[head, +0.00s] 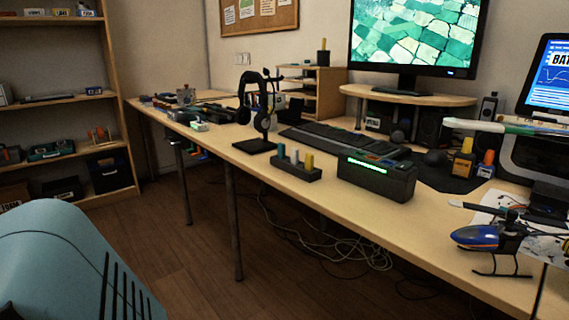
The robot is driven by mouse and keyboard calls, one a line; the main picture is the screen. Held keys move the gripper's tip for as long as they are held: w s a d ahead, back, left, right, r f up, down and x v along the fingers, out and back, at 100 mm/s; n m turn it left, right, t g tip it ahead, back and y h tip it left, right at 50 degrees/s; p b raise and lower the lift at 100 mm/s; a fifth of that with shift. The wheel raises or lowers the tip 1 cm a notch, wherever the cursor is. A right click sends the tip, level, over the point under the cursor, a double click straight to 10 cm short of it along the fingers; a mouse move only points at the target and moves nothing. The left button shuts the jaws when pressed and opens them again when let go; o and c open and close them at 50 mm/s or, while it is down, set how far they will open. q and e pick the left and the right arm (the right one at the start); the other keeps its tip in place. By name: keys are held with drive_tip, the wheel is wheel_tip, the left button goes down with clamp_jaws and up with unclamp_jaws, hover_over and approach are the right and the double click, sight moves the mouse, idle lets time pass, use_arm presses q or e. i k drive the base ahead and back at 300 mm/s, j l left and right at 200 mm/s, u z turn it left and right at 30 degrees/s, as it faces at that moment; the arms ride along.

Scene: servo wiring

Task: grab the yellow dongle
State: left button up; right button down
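A small yellow stick (309,162), which looks like the yellow dongle, stands upright at the right end of a dark holder block (296,173) near the front edge of the desk. A white stick (295,156) and a teal stick (280,152) stand in the same block, to its left. The lower part of the yellow stick is hidden in the block. Neither of my grippers can be made out in the head view.
A dark box with a green light strip (376,178) stands just right of the holder. A headphone stand (257,145) is to its left, and a keyboard (340,142) lies behind. A toy helicopter (490,237) is at right. Bare desk (330,203) lies in front.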

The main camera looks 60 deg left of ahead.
sight(308, 159)
drive_tip(key=u, duration=1.5)
